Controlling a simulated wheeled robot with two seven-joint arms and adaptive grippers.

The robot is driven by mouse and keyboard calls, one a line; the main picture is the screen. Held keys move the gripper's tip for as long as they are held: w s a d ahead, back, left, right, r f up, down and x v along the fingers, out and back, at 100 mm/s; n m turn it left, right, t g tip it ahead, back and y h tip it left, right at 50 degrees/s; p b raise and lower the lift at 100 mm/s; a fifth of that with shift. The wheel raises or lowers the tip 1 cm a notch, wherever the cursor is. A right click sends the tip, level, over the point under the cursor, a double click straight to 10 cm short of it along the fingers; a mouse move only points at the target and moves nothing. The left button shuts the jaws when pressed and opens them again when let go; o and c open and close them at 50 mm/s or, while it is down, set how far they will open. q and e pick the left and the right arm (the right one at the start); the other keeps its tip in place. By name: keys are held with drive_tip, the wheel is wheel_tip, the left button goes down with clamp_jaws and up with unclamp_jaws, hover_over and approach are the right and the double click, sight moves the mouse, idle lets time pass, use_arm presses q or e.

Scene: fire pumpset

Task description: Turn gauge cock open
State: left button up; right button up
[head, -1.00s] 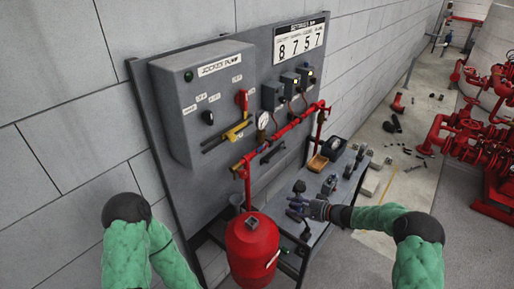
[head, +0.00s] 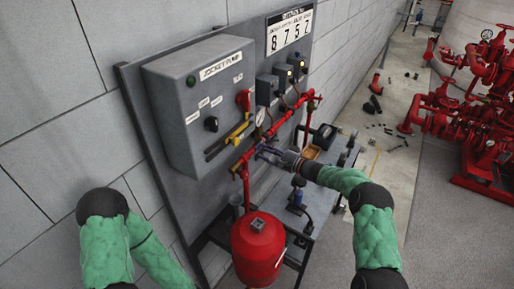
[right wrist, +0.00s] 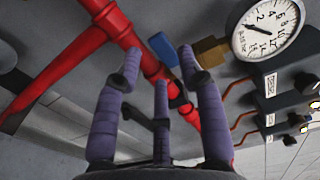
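The pressure gauge (head: 260,116) has a white round face and sits above the red pipe (head: 284,122) on the panel. In the right wrist view the gauge (right wrist: 266,28) is at the upper right. A brass block (right wrist: 210,52) sits beside it, with a small blue piece (right wrist: 163,48) to its left; these look like the gauge cock and its handle. My right gripper (head: 264,153) is just in front of the pipe, below the gauge. In the right wrist view its purple fingers (right wrist: 155,75) are spread, with nothing held between them. My left gripper is out of view.
A grey jockey pump box (head: 200,100) is left of the gauge, with a yellow lever (head: 238,130) near it. A red tank (head: 258,250) stands below. A grey bench (head: 318,215) with tools is under my right arm.

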sight(258, 148)
drive_tip(key=shift+x, duration=2.35)
clamp_jaws()
